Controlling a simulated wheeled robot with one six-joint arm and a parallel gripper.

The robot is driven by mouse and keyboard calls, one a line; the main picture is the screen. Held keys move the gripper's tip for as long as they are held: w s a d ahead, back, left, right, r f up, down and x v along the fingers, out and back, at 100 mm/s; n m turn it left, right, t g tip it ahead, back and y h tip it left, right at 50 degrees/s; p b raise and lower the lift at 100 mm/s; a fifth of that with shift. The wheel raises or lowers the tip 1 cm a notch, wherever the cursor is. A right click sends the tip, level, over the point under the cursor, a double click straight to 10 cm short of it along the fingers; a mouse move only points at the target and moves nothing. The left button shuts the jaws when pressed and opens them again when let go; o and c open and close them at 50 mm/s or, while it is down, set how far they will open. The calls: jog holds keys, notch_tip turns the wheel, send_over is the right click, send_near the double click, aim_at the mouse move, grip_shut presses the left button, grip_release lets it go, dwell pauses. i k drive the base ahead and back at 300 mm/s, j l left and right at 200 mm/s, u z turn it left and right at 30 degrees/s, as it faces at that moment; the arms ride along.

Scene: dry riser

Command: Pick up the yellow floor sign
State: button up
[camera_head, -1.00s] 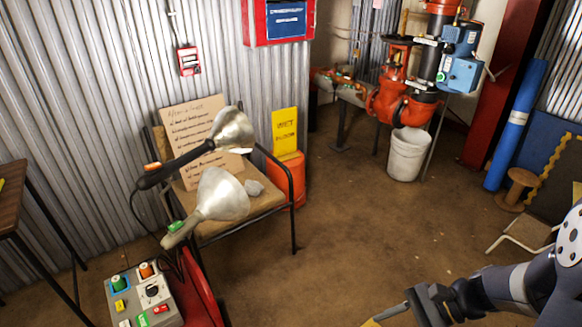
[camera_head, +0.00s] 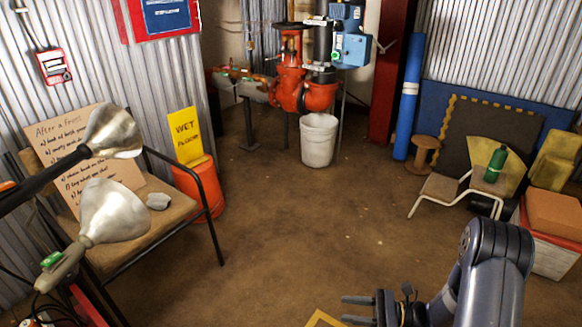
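The yellow floor sign (camera_head: 185,136), marked "WET" with smaller lettering below, stands upright against the corrugated wall at the left. Its lower end meets the orange bucket (camera_head: 205,190); I cannot tell whether it rests in or behind it. The black chair partly overlaps the bucket. My gripper (camera_head: 350,309) is at the bottom of the view, right of centre, pointing left. Its two fingers are apart with nothing seen between them. It is well away from the sign, nearer to me and to the right.
A white bucket (camera_head: 318,143) stands under red pipework. A low stool (camera_head: 438,188) and a box (camera_head: 553,214) are right. A yellow-edged thing (camera_head: 325,318) is cut off below. The middle floor is clear.

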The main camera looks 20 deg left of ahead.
aim_at(184, 126)
jog(key=i+u, duration=0.25)
jog(key=i, duration=0.45)
jog(key=i+l+u, duration=0.25)
jog(key=i, duration=0.45)
jog(key=i+j+u, duration=0.15)
jog(key=i+u, duration=0.2)
jog(key=i, duration=0.35)
jog(key=i+u, duration=0.35)
jog(key=i, duration=0.35)
jog(key=i+l+u, duration=0.3)
jog(key=i, duration=0.4)
jog(key=i+u, duration=0.5)
jog(key=i, duration=0.55)
